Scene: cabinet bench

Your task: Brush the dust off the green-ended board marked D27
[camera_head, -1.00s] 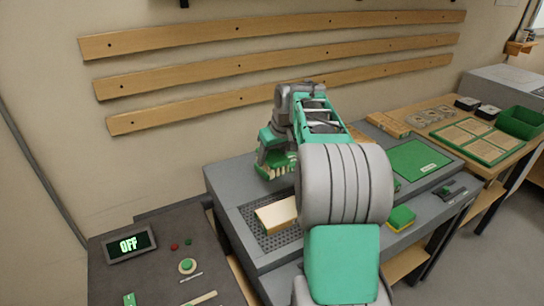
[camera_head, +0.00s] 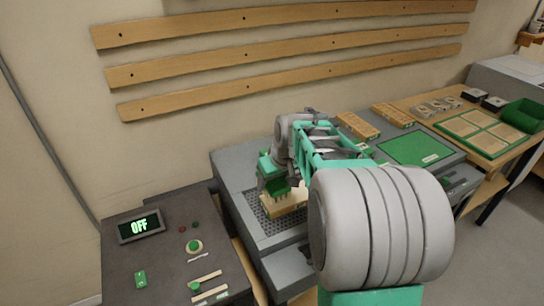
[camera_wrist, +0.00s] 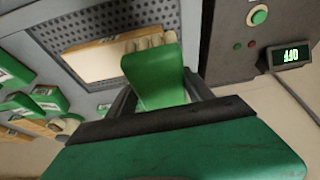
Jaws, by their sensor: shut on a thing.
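My gripper (camera_head: 270,176) is shut on a brush with a green handle (camera_wrist: 158,78) and cream bristles (camera_wrist: 148,43). It points down over the left part of the bench. A pale board (camera_head: 284,204) lies flat on the perforated grate (camera_head: 262,222) there; the board also shows in the wrist view (camera_wrist: 92,62), with a wooden edge. The bristles are at the board's edge or over it; I cannot tell whether they touch. The brush hides one end of the board. I can read no D27 mark and see no clear green end on it.
A control panel (camera_head: 165,262) with a display (camera_head: 139,226) reading OFF stands at the left. Two wooden blocks (camera_head: 357,125) (camera_head: 393,115) lie along the back. A green mat (camera_head: 413,148) and a green bin (camera_head: 521,116) are to the right. My arm covers the bench's front.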

